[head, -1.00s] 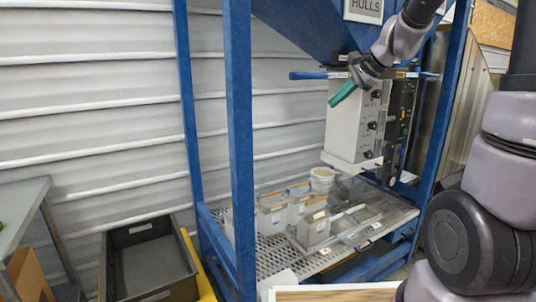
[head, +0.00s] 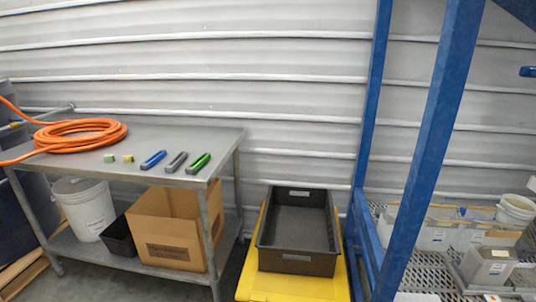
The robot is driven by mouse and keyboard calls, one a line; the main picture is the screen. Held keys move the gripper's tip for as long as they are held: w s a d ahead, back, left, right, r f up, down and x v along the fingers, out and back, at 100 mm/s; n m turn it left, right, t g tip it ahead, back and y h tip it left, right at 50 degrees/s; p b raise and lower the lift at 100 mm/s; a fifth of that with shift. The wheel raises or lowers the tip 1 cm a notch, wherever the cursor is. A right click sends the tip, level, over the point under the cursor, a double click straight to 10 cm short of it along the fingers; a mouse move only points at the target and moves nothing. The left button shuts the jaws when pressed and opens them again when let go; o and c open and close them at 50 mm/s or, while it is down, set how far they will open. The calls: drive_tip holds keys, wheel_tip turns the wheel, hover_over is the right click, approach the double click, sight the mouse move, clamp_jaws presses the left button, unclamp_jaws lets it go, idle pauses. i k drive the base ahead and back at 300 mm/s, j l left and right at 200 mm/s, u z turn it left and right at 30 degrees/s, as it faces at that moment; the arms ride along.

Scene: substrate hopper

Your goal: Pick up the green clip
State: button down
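The green clip (head: 200,163) lies on the grey metal table (head: 190,138) at the left of the head view, near the table's front right corner. It is a long, narrow piece lying at a slant, the rightmost of three similar clips. A grey clip (head: 176,162) lies just left of it, and a blue clip (head: 153,160) lies left of that. The three lie apart in a row. My gripper is not in view now, so I cannot see whether it is open or shut.
A coiled orange hose (head: 85,133) and two small greenish blocks (head: 110,158) lie on the table left of the clips. A black bin (head: 297,262) stands on a yellow platform (head: 275,286) right of the table. A blue frame post (head: 435,140) rises further right.

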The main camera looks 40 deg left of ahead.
sight(192, 169)
drive_tip(key=u, duration=2.15)
drive_tip(key=z, duration=2.25)
drive_tip(key=u, duration=2.25)
drive_tip(key=i+j+z, duration=0.2)
drive_tip(key=i+j, duration=0.5)
drive_tip(key=j, duration=0.1)
